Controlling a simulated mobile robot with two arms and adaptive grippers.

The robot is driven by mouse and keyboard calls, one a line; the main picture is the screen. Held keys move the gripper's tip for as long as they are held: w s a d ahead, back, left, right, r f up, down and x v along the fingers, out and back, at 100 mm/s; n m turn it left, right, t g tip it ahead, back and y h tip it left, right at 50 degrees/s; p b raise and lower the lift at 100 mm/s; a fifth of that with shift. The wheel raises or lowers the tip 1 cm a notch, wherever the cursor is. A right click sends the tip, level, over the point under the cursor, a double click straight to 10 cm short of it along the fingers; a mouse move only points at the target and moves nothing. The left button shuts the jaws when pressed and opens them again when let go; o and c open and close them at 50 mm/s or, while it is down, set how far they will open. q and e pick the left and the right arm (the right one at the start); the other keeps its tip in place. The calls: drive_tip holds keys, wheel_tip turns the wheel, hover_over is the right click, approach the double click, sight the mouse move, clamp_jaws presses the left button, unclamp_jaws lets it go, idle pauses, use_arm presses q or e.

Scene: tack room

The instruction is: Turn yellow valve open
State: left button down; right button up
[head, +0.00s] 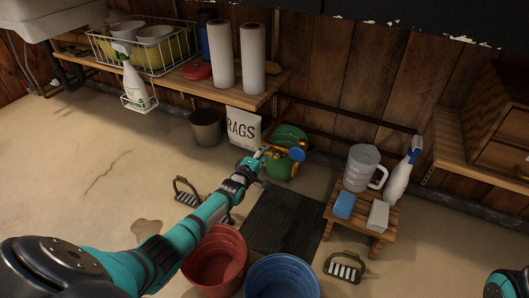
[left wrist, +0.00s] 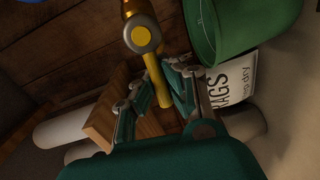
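The fingers stand apart on either side of the lever; firm contact cannot be seen. My right gripper is not in view; only part of my right arm shows at bottom right.
A blue round handle (head: 297,154) sits just right of the gripper. A red bucket (head: 215,262) and blue bucket (head: 282,277) stand in front. A small stool (head: 361,214) is to the right.

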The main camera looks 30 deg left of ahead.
use_arm(q)
drive_tip(key=shift+s+f+n, duration=0.1)
drive_tip(key=shift+f+n, duration=0.3)
drive_tip(key=shift+n, duration=0.1)
drive_tip(key=c, duration=2)
unclamp_jaws()
drive_tip(key=o, duration=0.7)
drive_tip(key=shift+r, duration=0.1)
drive_tip(key=shift+c, duration=0.2)
drive_tip(key=shift+r, duration=0.1)
drive_tip(key=shift+s, duration=0.1)
drive_tip(key=s, duration=1.1)
drive_tip(key=shift+s+d+r, duration=0.35)
drive_tip(key=shift+s, duration=0.05)
